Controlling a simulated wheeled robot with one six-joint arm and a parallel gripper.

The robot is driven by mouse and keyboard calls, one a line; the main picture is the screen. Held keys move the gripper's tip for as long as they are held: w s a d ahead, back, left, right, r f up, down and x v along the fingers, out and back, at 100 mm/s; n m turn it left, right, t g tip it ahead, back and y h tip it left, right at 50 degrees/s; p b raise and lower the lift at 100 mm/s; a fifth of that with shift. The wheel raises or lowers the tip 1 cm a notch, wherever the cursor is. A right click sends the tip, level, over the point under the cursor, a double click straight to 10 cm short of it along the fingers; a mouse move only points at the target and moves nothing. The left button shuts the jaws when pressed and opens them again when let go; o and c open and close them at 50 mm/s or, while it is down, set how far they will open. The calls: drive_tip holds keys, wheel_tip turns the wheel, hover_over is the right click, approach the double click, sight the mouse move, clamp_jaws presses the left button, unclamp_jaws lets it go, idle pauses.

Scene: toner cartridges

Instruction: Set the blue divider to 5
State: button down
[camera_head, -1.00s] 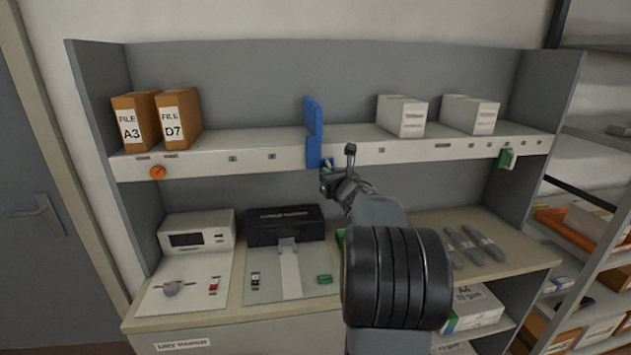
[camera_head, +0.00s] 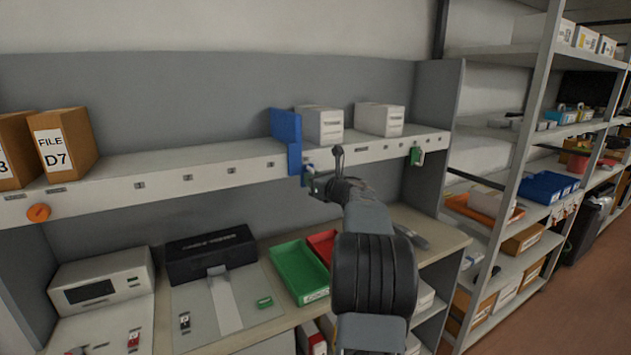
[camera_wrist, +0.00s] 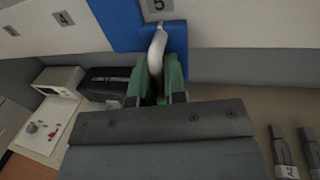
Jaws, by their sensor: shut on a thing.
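The blue divider (camera_head: 286,140) stands upright on the shelf, its front flap hanging over the pale label strip, close to the left side of a white box. In the wrist view its blue front (camera_wrist: 118,22) fills the top middle, with a grey label 5 (camera_wrist: 157,6) at its upper edge and label 4 (camera_wrist: 63,18) to the left. My gripper (camera_head: 318,178) is at the front of the divider. In the wrist view its green fingers (camera_wrist: 156,85) are shut on the white curved handle (camera_wrist: 157,48) of the divider.
Two white boxes (camera_head: 319,125) (camera_head: 380,119) stand right of the divider. File boxes (camera_head: 62,146) stand far left. An orange knob (camera_head: 38,213) and a green clip (camera_head: 416,156) sit on the shelf strip. Below are a green tray (camera_head: 299,272) and a black box (camera_head: 211,254).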

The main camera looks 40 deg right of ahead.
drive_tip(key=shift+d+r, duration=0.1)
drive_tip(key=shift+r, duration=0.25)
drive_tip(key=c, duration=1.3)
unclamp_jaws()
drive_tip(key=shift+s+d+f, duration=0.1)
drive_tip(key=shift+d, duration=0.1)
drive_tip(key=shift+c, duration=0.2)
drive_tip(key=shift+o, duration=0.8)
drive_tip(key=shift+a+f, duration=0.1)
drive_tip(key=s+b, duration=0.4)
drive_tip(key=s, duration=0.9)
drive_tip(key=shift+s, duration=0.35)
drive_tip(key=shift+a, duration=0.15)
